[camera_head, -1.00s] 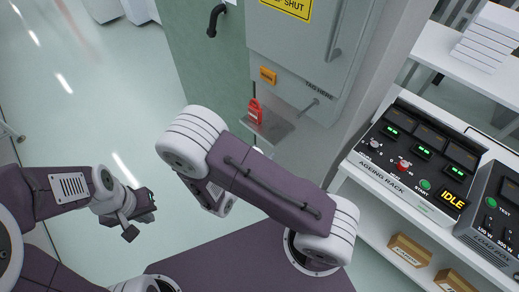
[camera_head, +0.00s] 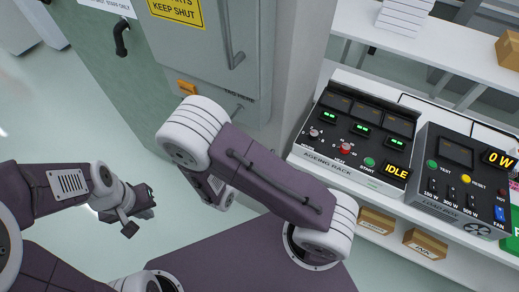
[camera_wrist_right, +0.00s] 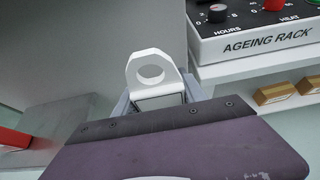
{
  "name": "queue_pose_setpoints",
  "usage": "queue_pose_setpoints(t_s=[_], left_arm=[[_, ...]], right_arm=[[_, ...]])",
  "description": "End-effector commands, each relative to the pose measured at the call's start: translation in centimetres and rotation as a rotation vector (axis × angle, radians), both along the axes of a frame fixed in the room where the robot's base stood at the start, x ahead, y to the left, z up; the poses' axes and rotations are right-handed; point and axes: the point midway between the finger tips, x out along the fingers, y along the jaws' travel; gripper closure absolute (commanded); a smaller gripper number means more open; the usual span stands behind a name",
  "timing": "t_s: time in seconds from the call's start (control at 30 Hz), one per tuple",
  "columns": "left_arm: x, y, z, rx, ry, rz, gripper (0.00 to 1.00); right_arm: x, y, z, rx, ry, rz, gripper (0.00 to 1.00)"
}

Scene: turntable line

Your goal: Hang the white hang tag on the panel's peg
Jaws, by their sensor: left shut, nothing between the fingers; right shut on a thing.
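The white hang tag (camera_wrist_right: 174,76) stands up from my right gripper (camera_wrist_right: 157,97) in the right wrist view, with its round hole clear above the fingers. The right gripper is shut on its lower part. In the head view my own right arm hides this gripper and the tag. The peg (camera_head: 237,109) sticks out of the grey panel (camera_head: 215,65) just below the "TAG HERE" lettering, and the arm is close in front of it in the picture. The gap between tag and peg cannot be told. My left gripper (camera_head: 140,210) is shut and empty, over the floor at left.
The ageing rack (camera_head: 352,135) and load box (camera_head: 455,185) stand on a bench to the right, with cartons (camera_head: 425,243) below. An orange latch (camera_head: 187,88) sits on the cabinet. A small shelf (camera_wrist_right: 60,125) with a red thing (camera_wrist_right: 12,142) shows at left in the wrist view.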

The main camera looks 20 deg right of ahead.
Motion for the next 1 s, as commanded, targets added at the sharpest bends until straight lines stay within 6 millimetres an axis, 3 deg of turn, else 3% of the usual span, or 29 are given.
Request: queue_pose_setpoints(t_s=[0.1, 0.27, 0.47, 0.7, 0.83, 1.0], left_arm=[[0.0, 0.0, 0.5, 0.000, 0.001, 0.000, 1.00], [0.0, 0.0, 3.4, 0.000, 0.000, 0.001, 1.00], [0.0, 0.0, 7.8, 0.000, 0.000, 0.000, 1.00], [0.0, -0.1, 14.1, 0.000, 0.000, 0.000, 1.00], [0.0, -0.1, 15.7, 0.000, 0.000, 0.000, 1.00], [0.0, -0.1, 15.8, 0.000, 0.000, 0.000, 1.00]], right_arm=[[-0.9, 0.1, 0.4, 0.025, 0.015, -0.074, 0.91], [-1.7, 2.4, 3.1, 0.045, 0.028, -0.116, 0.91], [-2.9, 6.6, 7.1, 0.068, 0.044, -0.126, 0.91], [-4.8, 12.8, 13.5, 0.099, 0.070, -0.078, 0.91], [-5.3, 14.6, 15.4, 0.114, 0.087, -0.023, 0.91], [-5.6, 15.1, 15.6, 0.127, 0.102, -0.002, 0.91]])
